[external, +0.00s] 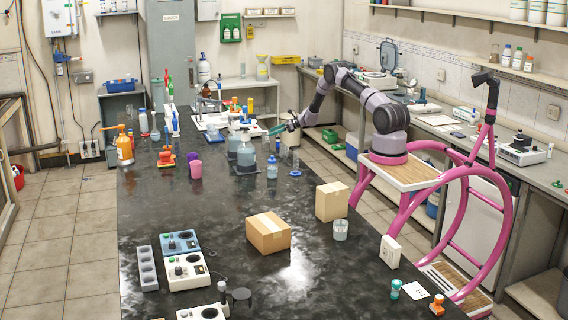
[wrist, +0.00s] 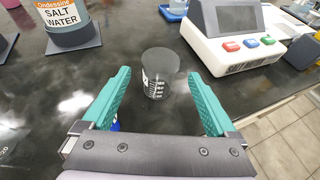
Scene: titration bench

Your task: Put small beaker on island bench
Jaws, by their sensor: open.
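The fingers are wide apart and nothing is gripped. In the external view my gripper (external: 277,129) reaches left over the right edge of the black island bench (external: 200,225). I cannot pick out the wrist-view beaker there. Another beaker (external: 340,231) stands near the bench's front right edge.
A bottle labelled salt water (wrist: 68,22) stands left of the small beaker, and a white device with coloured buttons (wrist: 238,42) stands right. Cardboard boxes (external: 268,233) and small instruments (external: 185,270) stand nearer the front. The bench between is partly clear.

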